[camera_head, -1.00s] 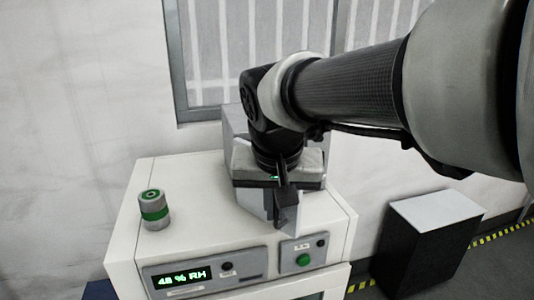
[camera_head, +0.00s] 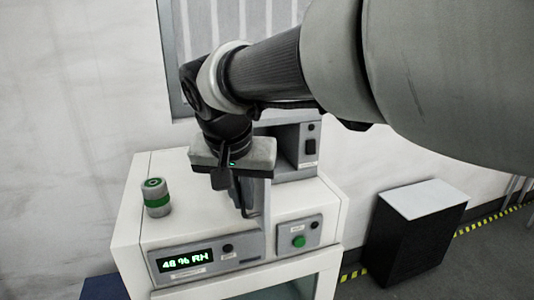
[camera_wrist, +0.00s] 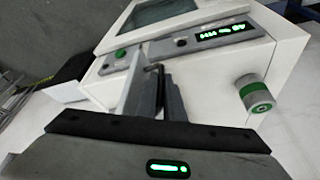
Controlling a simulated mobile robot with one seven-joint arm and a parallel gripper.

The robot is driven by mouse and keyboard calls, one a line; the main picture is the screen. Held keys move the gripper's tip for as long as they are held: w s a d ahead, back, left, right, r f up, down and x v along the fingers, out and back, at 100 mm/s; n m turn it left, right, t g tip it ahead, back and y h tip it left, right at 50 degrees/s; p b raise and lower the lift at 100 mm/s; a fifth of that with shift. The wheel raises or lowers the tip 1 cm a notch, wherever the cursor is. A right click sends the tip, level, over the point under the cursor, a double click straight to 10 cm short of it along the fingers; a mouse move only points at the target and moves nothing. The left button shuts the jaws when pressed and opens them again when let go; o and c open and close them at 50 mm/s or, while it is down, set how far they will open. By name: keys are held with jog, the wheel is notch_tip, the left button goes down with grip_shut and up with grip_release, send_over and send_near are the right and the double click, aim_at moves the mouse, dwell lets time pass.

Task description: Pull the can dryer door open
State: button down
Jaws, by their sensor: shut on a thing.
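The dry cabinet (camera_head: 170,235) is a white box with a lit "48 % RH" display. Its door (camera_head: 290,271) has a dark window and shows only in part at the bottom edge of the head view. In the wrist view the door window (camera_wrist: 165,12) is at the top, beyond the front panel. My gripper (camera_head: 243,208) points down over the cabinet's top front edge, above the door. In the wrist view its fingers are shut on a thin black bent piece (camera_wrist: 157,72). No door handle is visible, and I cannot tell whether the door is ajar.
A grey and green cylinder (camera_head: 156,197) stands on the cabinet top at left. A grey box with a switch (camera_head: 297,148) stands at the back. A black box with a light top (camera_head: 412,240) stands on the floor at right, near yellow-black tape.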

jog(key=shift+a+r, duration=0.1)
jog(key=shift+a, duration=0.15)
dwell(0.3)
jog(key=c, duration=1.9)
grip_release()
